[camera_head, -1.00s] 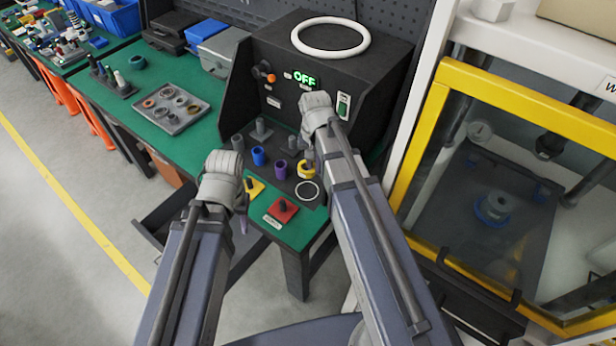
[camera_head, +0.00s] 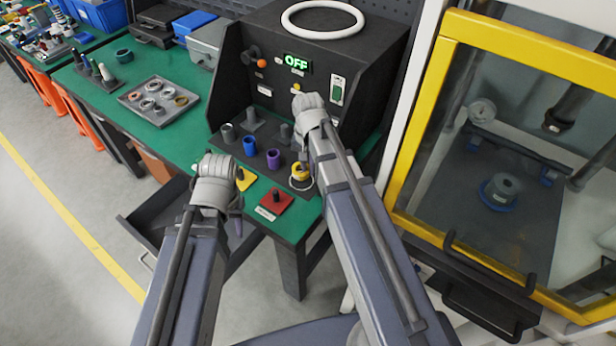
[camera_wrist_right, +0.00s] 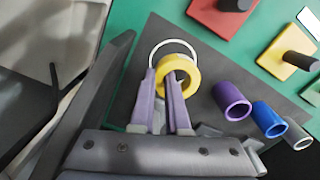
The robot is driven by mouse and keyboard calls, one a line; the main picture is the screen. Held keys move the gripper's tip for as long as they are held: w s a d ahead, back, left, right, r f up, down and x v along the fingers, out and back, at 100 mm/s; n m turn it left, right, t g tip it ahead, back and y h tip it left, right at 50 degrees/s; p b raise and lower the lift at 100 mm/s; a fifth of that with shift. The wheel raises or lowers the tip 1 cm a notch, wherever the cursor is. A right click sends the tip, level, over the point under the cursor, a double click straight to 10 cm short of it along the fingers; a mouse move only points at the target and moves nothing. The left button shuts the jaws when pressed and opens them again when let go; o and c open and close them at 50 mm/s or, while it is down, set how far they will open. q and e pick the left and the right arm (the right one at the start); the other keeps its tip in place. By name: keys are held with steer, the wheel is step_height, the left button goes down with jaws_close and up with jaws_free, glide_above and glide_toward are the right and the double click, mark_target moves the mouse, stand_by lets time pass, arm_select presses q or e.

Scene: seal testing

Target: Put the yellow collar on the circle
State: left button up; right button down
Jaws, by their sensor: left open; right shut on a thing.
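The yellow collar (camera_head: 300,171) is over the thin white circle at the front right of the dark board. In the right wrist view, the collar (camera_wrist_right: 190,66) overlaps the middle and lower part of the white circle (camera_wrist_right: 173,42), whose far arc shows beyond it. I cannot tell whether the collar touches the board. My right gripper (camera_wrist_right: 161,76) is shut on the collar's wall, one fingertip in the hole and one outside. In the head view its fingers are mostly hidden by the arm.
A purple cup (camera_head: 273,159) and a blue cup (camera_head: 249,146) stand left of the collar. A yellow plate (camera_head: 245,180) and a red plate (camera_head: 274,202), each with a dark peg, lie in front. The black tester (camera_head: 290,85) reads OFF behind. A yellow-framed cabinet (camera_head: 418,125) stands right.

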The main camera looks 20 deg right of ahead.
mark_target(308, 170)
steer(key=shift+f+b, duration=1.35)
steer(key=shift+f, duration=0.35)
steer(key=shift+f, duration=0.15)
steer(key=c, duration=0.9)
jaws_free()
steer(key=shift+r, duration=0.2)
step_height(308, 170, up, 12)
steer(key=p, duration=1.2)
steer(key=s+a+n, duration=0.3)
steer(key=s+a, duration=0.1)
steer(key=s+a+n, duration=0.3)
steer(key=s+a, duration=0.1)
steer(key=s, duration=0.1)
steer(key=s+a+n+h, duration=0.1)
steer(key=s+a+n, duration=0.2)
steer(key=s+a, duration=0.1)
steer(key=shift+s+a+n, duration=0.2)
steer(key=shift+s+n, duration=0.05)
steer(key=shift+n, duration=0.05)
